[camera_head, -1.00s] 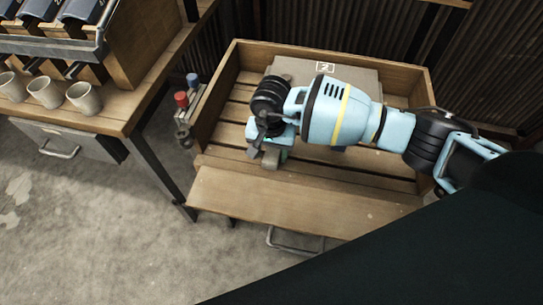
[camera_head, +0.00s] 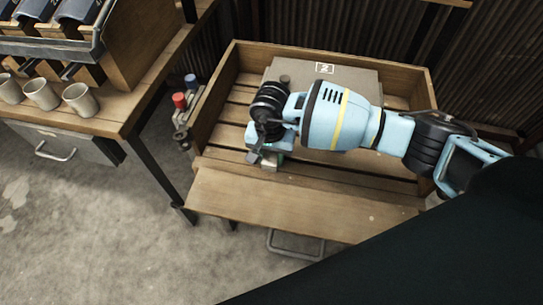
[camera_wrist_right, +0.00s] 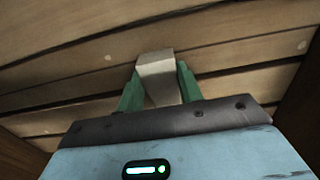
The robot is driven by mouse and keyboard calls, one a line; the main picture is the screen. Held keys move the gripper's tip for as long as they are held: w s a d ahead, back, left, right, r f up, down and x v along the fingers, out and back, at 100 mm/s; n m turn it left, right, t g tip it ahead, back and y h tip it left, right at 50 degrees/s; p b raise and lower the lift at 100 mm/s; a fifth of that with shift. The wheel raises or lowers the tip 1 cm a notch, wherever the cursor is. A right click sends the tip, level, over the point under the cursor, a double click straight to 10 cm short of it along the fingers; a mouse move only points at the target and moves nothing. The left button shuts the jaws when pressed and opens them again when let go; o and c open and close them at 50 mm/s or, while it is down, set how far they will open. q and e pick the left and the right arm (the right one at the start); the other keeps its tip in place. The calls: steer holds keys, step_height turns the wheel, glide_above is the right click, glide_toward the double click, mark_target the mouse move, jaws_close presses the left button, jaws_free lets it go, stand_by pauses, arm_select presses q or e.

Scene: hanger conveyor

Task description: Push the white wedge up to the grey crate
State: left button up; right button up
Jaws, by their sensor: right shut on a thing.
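The white wedge (camera_wrist_right: 158,72) shows in the right wrist view between the two green fingers of my right gripper (camera_wrist_right: 160,88), which is shut on it. In the head view the right gripper (camera_head: 268,157) points down over the slatted wooden tray, near its front board, and only a small pale part of the wedge (camera_head: 270,166) shows below it. The grey crate (camera_head: 352,79), with a white label on top, stands at the back of the tray. My right arm hides its front part. The wedge is in front of the crate, apart from it. My left gripper is not in view.
The wooden tray (camera_head: 218,100) has raised side and back walls. Its broad front board (camera_head: 300,205) is clear. A wooden counter with several cups (camera_head: 80,99) stands at the left. Red and blue knobs (camera_head: 180,100) are beside the tray's left wall.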

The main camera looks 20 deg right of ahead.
steer(key=shift+w+d, duration=0.1)
steer(key=shift+w, duration=0.05)
stand_by(0.4)
steer(key=shift+w+d+b, duration=0.35)
steer(key=shift+w+b, duration=0.2)
steer(key=shift+w+d+b, duration=0.75)
steer(key=shift+w+b, duration=0.15)
steer(key=shift+w, duration=0.15)
steer(key=shift+w+d+b, duration=0.5)
steer(key=shift+w+b, duration=0.2)
steer(key=shift+w, duration=0.05)
steer(key=shift+w+d+b, duration=0.55)
steer(key=shift+w+b, duration=0.15)
steer(key=shift+w, duration=0.1)
steer(key=shift+w+d+b, duration=0.5)
steer(key=shift+w+b, duration=0.2)
steer(key=shift+w, duration=0.05)
steer(key=o, duration=0.9)
